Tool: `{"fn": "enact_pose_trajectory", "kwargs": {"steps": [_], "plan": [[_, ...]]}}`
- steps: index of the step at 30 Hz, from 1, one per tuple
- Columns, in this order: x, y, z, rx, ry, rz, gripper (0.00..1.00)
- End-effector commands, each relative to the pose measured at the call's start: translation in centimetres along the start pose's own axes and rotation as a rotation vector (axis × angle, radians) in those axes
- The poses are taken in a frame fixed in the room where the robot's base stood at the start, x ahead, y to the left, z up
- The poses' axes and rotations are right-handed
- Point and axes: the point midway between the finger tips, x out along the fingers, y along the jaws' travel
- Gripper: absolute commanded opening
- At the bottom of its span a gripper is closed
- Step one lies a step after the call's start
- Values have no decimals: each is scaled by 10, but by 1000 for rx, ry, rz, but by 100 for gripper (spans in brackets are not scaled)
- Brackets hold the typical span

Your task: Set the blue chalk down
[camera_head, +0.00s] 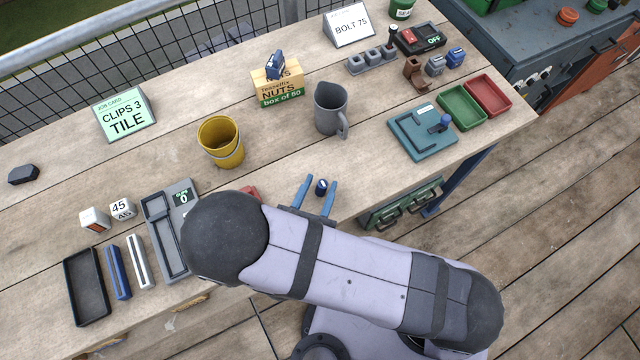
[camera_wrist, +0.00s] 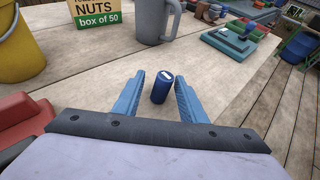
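The blue chalk, a short dark blue cylinder (camera_wrist: 160,91) with a white mark on its top end, is between the fingers of my gripper (camera_wrist: 161,75) in the wrist view. A gap shows between it and each finger, so the gripper is open around it. It seems to stand on the wooden bench, though its lower end is hard to judge. In the head view the chalk (camera_head: 321,187) also shows between the two blue fingers (camera_head: 319,182), near the bench's front edge.
A grey jug (camera_head: 330,108), a yellow bucket (camera_head: 221,142) and a nuts box (camera_head: 279,88) stand behind. A red object (camera_wrist: 22,122) is close on the left. Bench around the chalk is clear.

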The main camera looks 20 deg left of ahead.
Motion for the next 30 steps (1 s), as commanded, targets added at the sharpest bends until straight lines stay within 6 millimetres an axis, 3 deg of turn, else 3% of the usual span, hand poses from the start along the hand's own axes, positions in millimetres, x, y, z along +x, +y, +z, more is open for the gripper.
{"fn": "enact_pose_trajectory", "kwargs": {"steps": [15,30], "plan": [[-61,1,-1,1,1,4,38],[-68,0,0,0,1,0,38]]}}
